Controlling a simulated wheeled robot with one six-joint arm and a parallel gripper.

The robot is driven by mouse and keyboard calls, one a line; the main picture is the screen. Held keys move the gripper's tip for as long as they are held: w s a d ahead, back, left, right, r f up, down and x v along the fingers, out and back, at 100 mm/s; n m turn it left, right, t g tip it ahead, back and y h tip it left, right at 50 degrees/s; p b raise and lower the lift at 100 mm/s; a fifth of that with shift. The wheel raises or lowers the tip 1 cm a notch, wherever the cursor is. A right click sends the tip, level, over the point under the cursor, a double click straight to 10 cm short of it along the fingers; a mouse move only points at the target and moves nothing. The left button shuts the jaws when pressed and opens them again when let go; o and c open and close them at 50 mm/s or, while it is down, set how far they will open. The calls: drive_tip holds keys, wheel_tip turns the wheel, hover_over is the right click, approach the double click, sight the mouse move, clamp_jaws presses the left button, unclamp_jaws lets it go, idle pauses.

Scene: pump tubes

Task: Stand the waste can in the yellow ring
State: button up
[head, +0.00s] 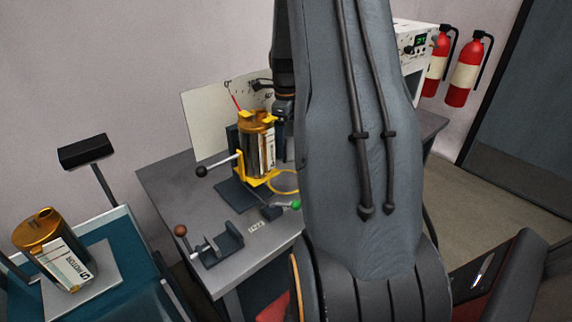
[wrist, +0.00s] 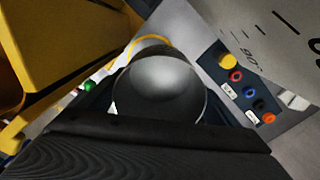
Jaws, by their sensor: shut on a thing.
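In the wrist view a dark grey, rounded, shiny thing (wrist: 160,88), which looks like the waste can, sits just beyond the black body of my gripper (wrist: 160,125). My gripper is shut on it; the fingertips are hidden. The yellow ring (wrist: 151,40) shows as a thin arc behind the can's far edge. In the head view part of the yellow ring (head: 284,182) lies on the grey table, just left of my arm. My arm hides the can there. I cannot tell whether the can stands inside the ring or is held above it.
A gold-topped canister (head: 257,145) in a yellow holder stands left of the ring, close to my gripper. A lever clamp (head: 217,246) is at the table's front. Another canister (head: 52,250) stands on the left cart. Coloured sockets (wrist: 246,88) show at right in the wrist view.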

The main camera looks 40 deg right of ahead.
wheel_tip(320, 180, down, 11)
drive_tip(key=shift+f+p, duration=0.1)
drive_tip(key=shift+p, duration=1)
drive_tip(key=shift+f, duration=0.1)
drive_tip(key=o, duration=0.9)
wheel_tip(320, 180, up, 12)
drive_tip(key=b, duration=0.3)
drive_tip(key=shift+r, duration=0.2)
drive_tip(key=shift+s+a, duration=0.1)
